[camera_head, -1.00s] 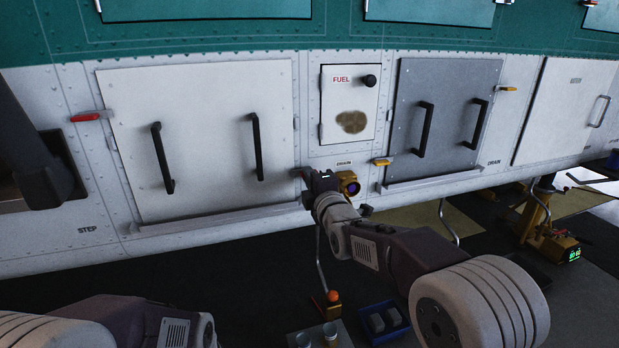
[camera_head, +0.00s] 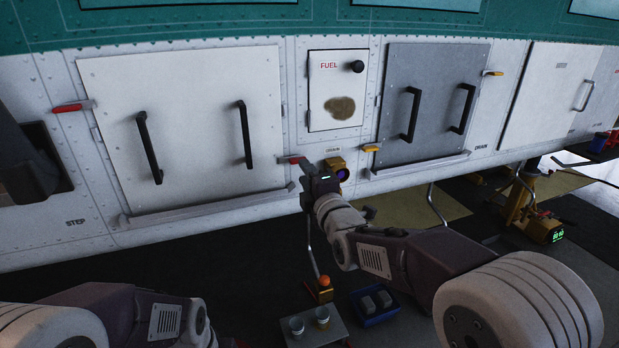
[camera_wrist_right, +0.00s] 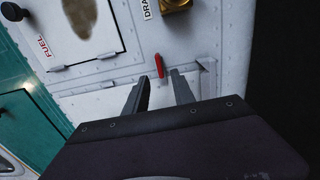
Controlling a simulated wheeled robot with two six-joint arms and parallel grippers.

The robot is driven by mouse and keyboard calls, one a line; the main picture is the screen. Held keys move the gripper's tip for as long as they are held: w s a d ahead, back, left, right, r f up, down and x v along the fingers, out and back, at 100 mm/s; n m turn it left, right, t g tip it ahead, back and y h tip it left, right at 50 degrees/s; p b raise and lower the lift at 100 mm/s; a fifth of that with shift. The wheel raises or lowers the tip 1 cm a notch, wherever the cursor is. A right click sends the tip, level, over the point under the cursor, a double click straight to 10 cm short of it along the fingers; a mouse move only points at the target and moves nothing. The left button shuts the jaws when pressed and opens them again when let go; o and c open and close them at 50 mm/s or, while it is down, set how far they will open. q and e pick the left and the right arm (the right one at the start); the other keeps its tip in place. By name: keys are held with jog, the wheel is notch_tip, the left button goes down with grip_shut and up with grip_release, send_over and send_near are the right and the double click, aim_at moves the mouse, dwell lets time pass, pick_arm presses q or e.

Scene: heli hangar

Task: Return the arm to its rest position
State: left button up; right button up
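My right gripper (camera_head: 298,168) is raised just below the lower right corner of the large white panel (camera_head: 190,120). In the right wrist view its two fingers stand apart with nothing between them (camera_wrist_right: 162,96). A small red latch (camera_wrist_right: 159,66) shows beyond the fingertips there, apart from them as far as I can tell. It also shows in the head view (camera_head: 289,160), right by the fingers. My left arm (camera_head: 140,315) lies low at the bottom left; its gripper is out of view.
The helicopter side with the fuel door (camera_head: 338,90) and grey panel (camera_head: 430,105) is close ahead. A yellow drain fitting (camera_head: 338,166) sits beside my right gripper. Below are a tray with cups (camera_head: 313,328), a blue bin (camera_head: 370,317) and a yellow stand (camera_head: 520,200).

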jog(key=v, duration=0.3)
